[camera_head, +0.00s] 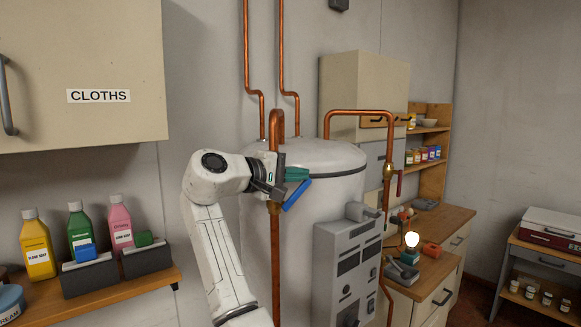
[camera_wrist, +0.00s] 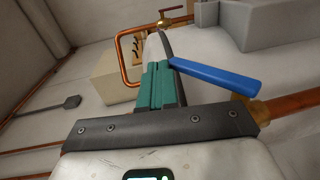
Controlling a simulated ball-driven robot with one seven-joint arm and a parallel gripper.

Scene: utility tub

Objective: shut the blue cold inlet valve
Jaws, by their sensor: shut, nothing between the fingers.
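The blue valve lever (camera_head: 296,195) slants up and right from beside the vertical copper inlet pipe (camera_head: 276,255), at an angle to it. Its brass body (camera_head: 274,208) is partly hidden behind my arm. In the wrist view the blue lever (camera_wrist: 215,78) crosses right of my fingers, its far end close to the fingertips. My gripper (camera_head: 298,174) has teal fingers pressed together with nothing between them, just above the lever in the head view. The closed fingers also show in the wrist view (camera_wrist: 160,75). I cannot tell whether they touch the lever.
The white tank (camera_head: 318,160) stands right behind my gripper. A second copper pipe with a red-handled valve (camera_head: 399,184) is at its right. A grey control box (camera_head: 345,262) stands in front. A shelf with soap bottles (camera_head: 37,245) is at left, under the CLOTHS cabinet (camera_head: 80,70).

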